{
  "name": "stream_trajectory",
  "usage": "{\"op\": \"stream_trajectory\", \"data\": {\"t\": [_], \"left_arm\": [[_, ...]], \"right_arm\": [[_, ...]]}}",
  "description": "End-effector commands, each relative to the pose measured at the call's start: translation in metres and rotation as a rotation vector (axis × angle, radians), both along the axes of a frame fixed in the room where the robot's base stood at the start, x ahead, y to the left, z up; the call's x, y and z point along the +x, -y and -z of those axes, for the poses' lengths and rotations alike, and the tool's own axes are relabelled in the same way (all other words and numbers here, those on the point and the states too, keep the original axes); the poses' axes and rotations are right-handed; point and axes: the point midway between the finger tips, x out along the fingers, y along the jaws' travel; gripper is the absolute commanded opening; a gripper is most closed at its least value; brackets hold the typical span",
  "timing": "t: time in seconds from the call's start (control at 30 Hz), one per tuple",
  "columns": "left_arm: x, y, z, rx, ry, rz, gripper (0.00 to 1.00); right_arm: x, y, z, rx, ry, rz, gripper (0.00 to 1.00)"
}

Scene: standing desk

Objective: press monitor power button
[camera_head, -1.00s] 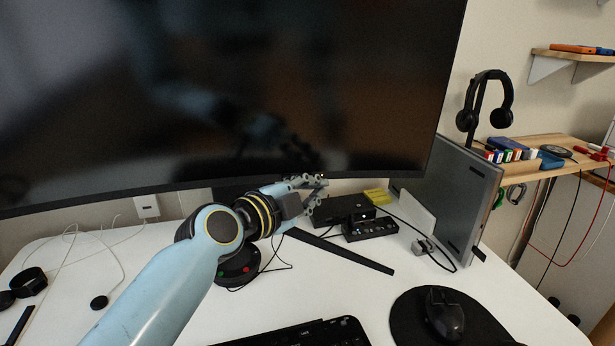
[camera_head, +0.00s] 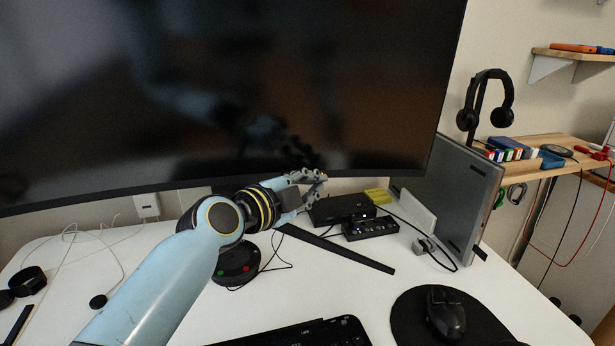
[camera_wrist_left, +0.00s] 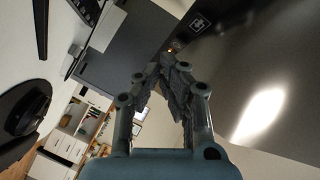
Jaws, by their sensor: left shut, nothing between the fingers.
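The monitor (camera_head: 250,90) is large and its screen is dark. In the left wrist view its dark surface (camera_wrist_left: 255,75) fills the right side, with a small logo (camera_wrist_left: 198,24) near its edge. A small orange light (camera_wrist_left: 171,50) shows just beyond my fingertips; I cannot tell whether it is the power button, and no button is clear in the head view. My left gripper (camera_head: 319,177) is at the monitor's lower edge, right of the screen's middle. In the left wrist view its fingers (camera_wrist_left: 168,62) are together and empty; contact cannot be told. My right gripper is not in view.
A grey panel-like case (camera_head: 455,195) stands at right. A keyboard (camera_head: 300,334) and mouse (camera_head: 444,312) are in front.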

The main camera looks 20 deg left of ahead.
Motion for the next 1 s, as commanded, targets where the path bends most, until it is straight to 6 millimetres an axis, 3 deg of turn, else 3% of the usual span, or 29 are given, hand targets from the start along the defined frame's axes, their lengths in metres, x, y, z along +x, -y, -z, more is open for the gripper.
{"op": "stream_trajectory", "data": {"t": [1.0], "left_arm": [[0.008, -0.0039, -0.0012, 0.0, 0.0, 0.0, 0.0]], "right_arm": [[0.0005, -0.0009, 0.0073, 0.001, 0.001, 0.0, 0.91]]}}
